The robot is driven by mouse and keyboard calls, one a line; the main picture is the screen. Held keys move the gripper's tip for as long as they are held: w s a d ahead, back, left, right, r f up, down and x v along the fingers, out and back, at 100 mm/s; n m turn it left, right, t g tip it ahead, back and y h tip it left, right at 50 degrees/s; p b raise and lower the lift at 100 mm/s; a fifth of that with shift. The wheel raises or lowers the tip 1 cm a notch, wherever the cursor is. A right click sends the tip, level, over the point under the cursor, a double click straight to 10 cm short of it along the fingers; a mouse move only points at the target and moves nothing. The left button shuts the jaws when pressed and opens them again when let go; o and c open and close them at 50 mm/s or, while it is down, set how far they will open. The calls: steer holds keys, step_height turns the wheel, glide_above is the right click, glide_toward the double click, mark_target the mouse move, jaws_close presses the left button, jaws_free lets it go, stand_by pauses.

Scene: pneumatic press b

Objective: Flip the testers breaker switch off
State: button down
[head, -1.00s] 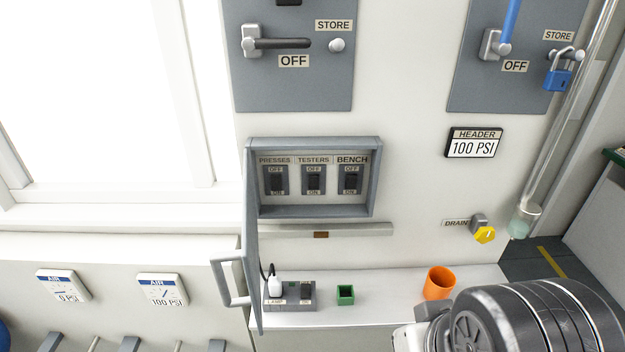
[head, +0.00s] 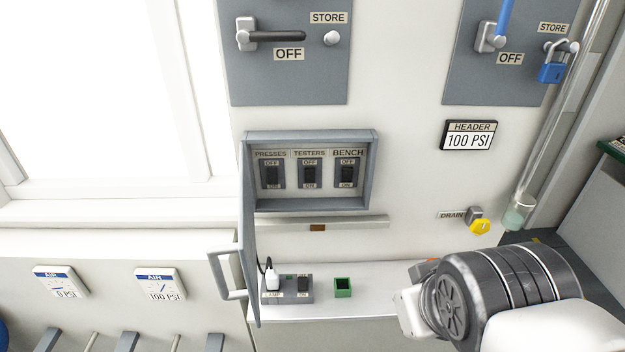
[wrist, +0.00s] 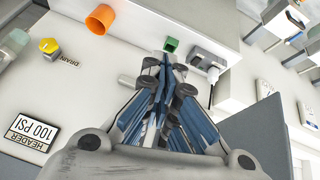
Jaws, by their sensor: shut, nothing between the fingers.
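The testers breaker switch (head: 310,174) is the middle of three dark switches in the open grey breaker box (head: 312,206) in the head view. OFF is printed above it and ON below it; its lever position is too small to tell. The presses switch (head: 272,175) is to its left, the bench switch (head: 347,174) to its right. My gripper (wrist: 167,62) is shut and empty in the wrist view. Its fingers do not show in the head view, where my arm is at lower right, apart from the box. No switch can be made out in the wrist view.
The box's door (head: 249,240) stands open at its left. Below are a power strip (head: 288,290), a green open cube (head: 343,288) and an orange cup (wrist: 101,18). A yellow drain knob (head: 479,227) sticks out at right. A narrow ledge (head: 350,223) runs under the box.

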steer(key=w+d+n+t, duration=0.25)
steer(key=w+n, duration=0.35)
steer(key=w, duration=0.4)
steer(key=w+d+n+t, duration=0.25)
steer(key=w+n, duration=0.25)
steer(key=w, duration=0.6)
steer(key=w+a+f+n+t+y+p, duration=0.1)
steer(key=a+f+n+t+y, duration=0.1)
steer(key=a+n+y, duration=0.8)
steer(key=f+n+y, duration=0.1)
steer(key=n+y, duration=0.3)
steer(key=n, duration=0.1)
steer(key=shift+t+p, duration=0.35)
steer(key=shift+t, duration=0.05)
steer(key=shift+w, duration=0.1)
